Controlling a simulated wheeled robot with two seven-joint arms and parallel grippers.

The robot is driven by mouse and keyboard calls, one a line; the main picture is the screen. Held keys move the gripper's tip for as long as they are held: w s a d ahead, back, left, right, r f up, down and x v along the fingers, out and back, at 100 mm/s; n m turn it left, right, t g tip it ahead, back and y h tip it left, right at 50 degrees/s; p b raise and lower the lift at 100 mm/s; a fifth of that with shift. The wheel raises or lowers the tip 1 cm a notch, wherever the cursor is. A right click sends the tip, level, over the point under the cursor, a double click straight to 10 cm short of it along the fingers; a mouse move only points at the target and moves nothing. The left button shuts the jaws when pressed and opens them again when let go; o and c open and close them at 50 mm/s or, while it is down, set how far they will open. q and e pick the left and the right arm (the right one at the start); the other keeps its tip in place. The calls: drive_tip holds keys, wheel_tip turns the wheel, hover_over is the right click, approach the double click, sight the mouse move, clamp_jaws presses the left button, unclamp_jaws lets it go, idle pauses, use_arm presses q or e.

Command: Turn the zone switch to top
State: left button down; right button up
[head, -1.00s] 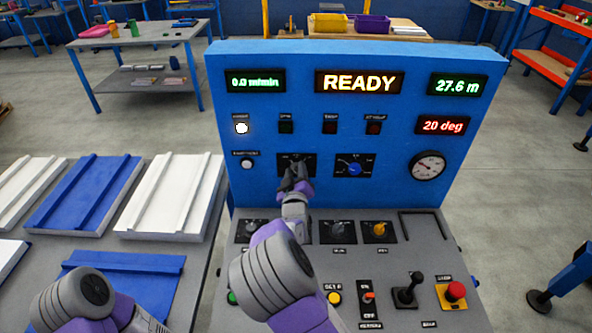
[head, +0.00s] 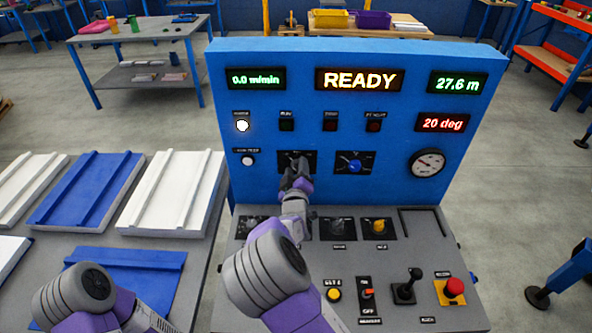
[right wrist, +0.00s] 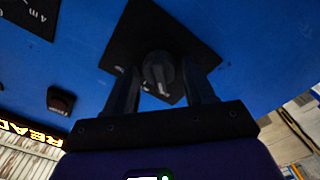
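A rotary switch with a dark knob (right wrist: 158,70) on a square black plate (head: 285,154) sits on the blue upright panel, left of the blue knob. My right gripper (head: 301,171) is in front of it and covers most of it in the head view; the label is not readable. In the right wrist view my right gripper (right wrist: 163,84) is open, with one finger on each side of the knob and small gaps between. The knob's pointing direction is hard to make out. My left arm is low at the left; its gripper is out of view.
A blue knob (head: 354,164) sits right of the switch, a gauge (head: 427,164) further right. Below, the sloped desk carries several knobs, a lever (head: 409,287) and a red button (head: 454,287). A table with white and blue panels (head: 86,190) stands at left.

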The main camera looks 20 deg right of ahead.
drive_tip(key=shift+o, duration=0.5)
drive_tip(key=p+v, duration=0.1)
drive_tip(key=v, duration=0.6)
drive_tip(key=shift+s, duration=0.3)
drive_tip(key=shift+a+r, duration=0.1)
